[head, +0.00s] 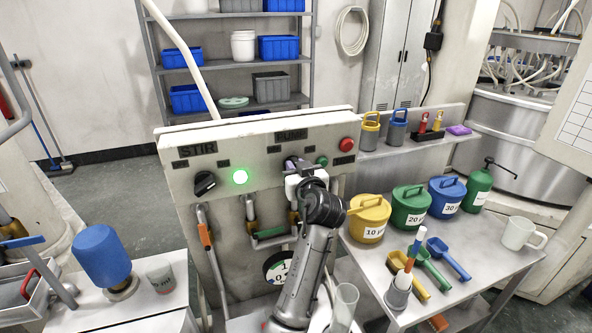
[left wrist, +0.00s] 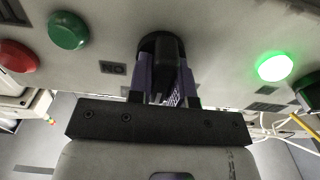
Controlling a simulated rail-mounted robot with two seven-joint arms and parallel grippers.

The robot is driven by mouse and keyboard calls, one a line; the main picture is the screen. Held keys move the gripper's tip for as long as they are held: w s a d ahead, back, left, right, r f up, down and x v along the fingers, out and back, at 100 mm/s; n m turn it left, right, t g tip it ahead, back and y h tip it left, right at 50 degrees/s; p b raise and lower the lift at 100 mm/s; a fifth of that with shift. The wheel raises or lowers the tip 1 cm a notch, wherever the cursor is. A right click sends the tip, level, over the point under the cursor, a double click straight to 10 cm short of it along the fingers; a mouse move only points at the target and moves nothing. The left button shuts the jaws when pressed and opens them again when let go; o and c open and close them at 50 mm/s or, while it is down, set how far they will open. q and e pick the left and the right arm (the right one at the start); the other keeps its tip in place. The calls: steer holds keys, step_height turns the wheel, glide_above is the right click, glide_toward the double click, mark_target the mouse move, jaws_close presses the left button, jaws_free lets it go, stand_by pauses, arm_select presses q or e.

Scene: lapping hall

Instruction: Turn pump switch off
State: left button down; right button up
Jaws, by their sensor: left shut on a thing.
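The control panel (head: 270,150) stands in the middle of the head view, with a STIR label on its left part and a PUMP label on its right part. My left gripper (head: 292,166) is at the panel under the PUMP label. Its purple fingers are closed on both sides of the knob, which it mostly hides in the head view. My right gripper is not in view.
The stir switch (head: 205,183) sits beside a lit green lamp (head: 240,177). A green button (head: 322,161) and a red button (head: 346,144) are right of my gripper. Colored lidded tubs, scoops and a white mug (head: 520,233) stand on the right table.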

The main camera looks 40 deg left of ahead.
arm_select(q)
steer(key=shift+r, duration=0.1)
steer(key=c, duration=1)
jaws_free()
steer(key=shift+c, duration=0.2)
steer(key=v, duration=1.4)
steer(key=shift+b, duration=0.3)
steer(key=shift+w, duration=0.1)
